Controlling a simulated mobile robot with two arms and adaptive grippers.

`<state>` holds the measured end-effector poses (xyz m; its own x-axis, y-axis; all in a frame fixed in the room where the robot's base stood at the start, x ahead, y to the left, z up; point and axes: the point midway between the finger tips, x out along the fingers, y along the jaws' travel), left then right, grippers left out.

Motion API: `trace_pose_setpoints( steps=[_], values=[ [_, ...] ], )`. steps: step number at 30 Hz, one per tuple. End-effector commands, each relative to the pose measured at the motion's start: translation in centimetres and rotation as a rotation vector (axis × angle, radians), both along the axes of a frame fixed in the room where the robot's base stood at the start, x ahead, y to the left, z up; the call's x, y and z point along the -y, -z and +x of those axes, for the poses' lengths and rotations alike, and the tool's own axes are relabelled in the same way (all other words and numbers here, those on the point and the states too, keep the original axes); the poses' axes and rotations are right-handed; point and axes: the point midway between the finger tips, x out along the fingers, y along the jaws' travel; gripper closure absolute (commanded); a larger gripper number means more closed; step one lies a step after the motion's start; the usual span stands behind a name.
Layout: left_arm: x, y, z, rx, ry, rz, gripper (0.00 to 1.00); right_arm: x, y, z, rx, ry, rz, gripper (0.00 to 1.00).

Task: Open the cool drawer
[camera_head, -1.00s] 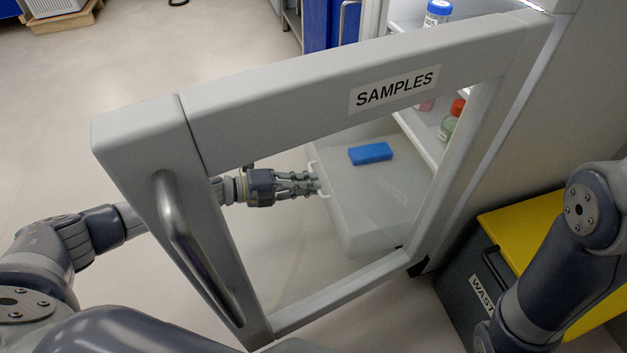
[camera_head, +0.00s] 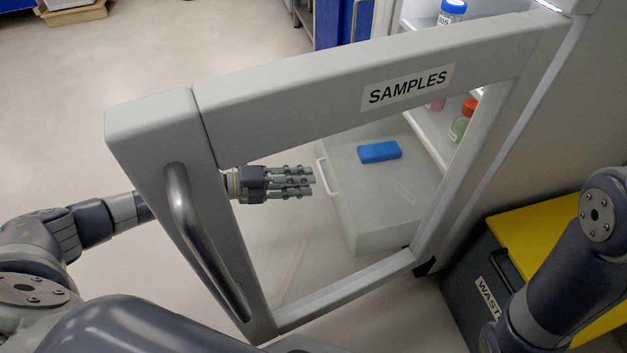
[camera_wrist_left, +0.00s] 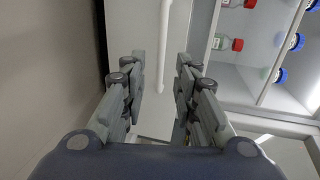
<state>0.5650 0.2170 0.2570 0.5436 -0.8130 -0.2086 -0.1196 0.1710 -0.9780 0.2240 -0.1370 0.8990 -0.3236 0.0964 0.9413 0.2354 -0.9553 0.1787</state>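The cool drawer (camera_head: 380,215) is a pale translucent bin pulled well out of the grey fridge, seen through the door's glass. A blue block (camera_head: 379,152) lies in it or under its see-through top; I cannot tell which. Its white handle (camera_head: 322,176) is on the left side. My left gripper (camera_head: 314,181), behind the open glass door, is empty, with a small gap between its fingertips and the handle. In the left wrist view, my left gripper (camera_wrist_left: 160,66) has its fingers spread, with the white handle (camera_wrist_left: 164,40) ahead between them. My right gripper is out of view.
The open fridge door (camera_head: 300,90), labelled SAMPLES, stands between me and the drawer. Capped bottles (camera_head: 462,120) sit on the fridge shelves. A dark waste bin with a yellow lid (camera_head: 530,240) stands right of the door. The floor left of the drawer is clear.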

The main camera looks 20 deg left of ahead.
Motion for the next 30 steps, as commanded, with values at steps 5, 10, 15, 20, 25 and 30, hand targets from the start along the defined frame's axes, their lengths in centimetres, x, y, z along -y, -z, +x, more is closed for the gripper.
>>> trace_pose_setpoints(
  steps=[5,10,15,20,25,30],
  values=[
    [-3.4,-0.7,-2.3,-0.002,-0.001,0.005,0.72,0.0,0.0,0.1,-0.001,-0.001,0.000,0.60],
    [-5.5,-1.3,-3.7,-0.002,0.001,0.002,0.72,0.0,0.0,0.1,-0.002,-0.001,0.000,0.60],
    [-6.5,-1.6,-4.4,-0.001,0.001,0.001,0.72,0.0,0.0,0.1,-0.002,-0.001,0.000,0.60],
    [-6.6,-1.7,-4.5,0.000,0.002,0.000,0.72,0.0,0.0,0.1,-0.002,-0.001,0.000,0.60],
    [-6.6,-1.7,-4.4,0.001,0.001,0.000,0.72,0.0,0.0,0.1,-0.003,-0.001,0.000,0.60],
    [-6.6,-1.7,-4.4,0.001,0.001,0.000,0.72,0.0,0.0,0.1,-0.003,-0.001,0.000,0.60]
  ],
)
